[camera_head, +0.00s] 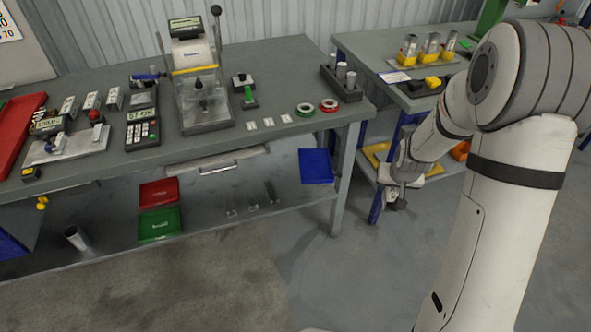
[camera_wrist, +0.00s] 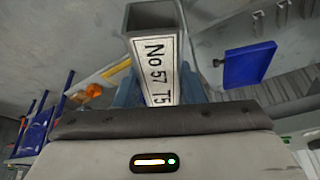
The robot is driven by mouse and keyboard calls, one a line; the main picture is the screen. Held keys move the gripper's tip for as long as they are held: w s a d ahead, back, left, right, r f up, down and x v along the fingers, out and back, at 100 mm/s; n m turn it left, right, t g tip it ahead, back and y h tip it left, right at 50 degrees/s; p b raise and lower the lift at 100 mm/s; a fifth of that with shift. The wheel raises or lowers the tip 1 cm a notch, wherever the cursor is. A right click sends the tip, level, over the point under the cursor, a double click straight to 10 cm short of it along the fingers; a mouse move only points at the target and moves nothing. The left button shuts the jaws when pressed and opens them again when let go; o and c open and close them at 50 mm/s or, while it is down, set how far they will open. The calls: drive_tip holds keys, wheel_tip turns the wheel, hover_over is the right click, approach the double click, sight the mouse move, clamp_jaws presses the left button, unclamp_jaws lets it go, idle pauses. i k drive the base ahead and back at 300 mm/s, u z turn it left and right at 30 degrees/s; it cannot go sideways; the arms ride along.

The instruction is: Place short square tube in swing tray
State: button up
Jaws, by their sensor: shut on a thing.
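My gripper (camera_head: 398,190) hangs at the right of the workbench, past its front right leg. In the wrist view my gripper (camera_wrist: 158,92) is shut on a grey square tube (camera_wrist: 152,18), its blue fingers on either side. The tube has an open hollow end and a white label reading "No 57 T5", partly hidden lower down. A blue tray (camera_head: 316,166) sits below the bench top by the right leg; I take it as the swing tray. It looks empty and lies left of my gripper, apart from it. It also shows in the wrist view (camera_wrist: 249,64).
The workbench (camera_head: 265,75) carries a press-like fixture (camera_head: 203,90), a keypad device (camera_head: 142,130), and green and red rings. Red (camera_head: 159,192) and green (camera_head: 160,224) trays lie on the lower shelf. A second table (camera_head: 370,50) stands behind my arm. The floor in front is clear.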

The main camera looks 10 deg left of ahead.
sight(315, 166)
drive_tip(key=u, duration=0.85)
drive_tip(key=i, duration=0.45)
drive_tip(key=u, duration=0.15)
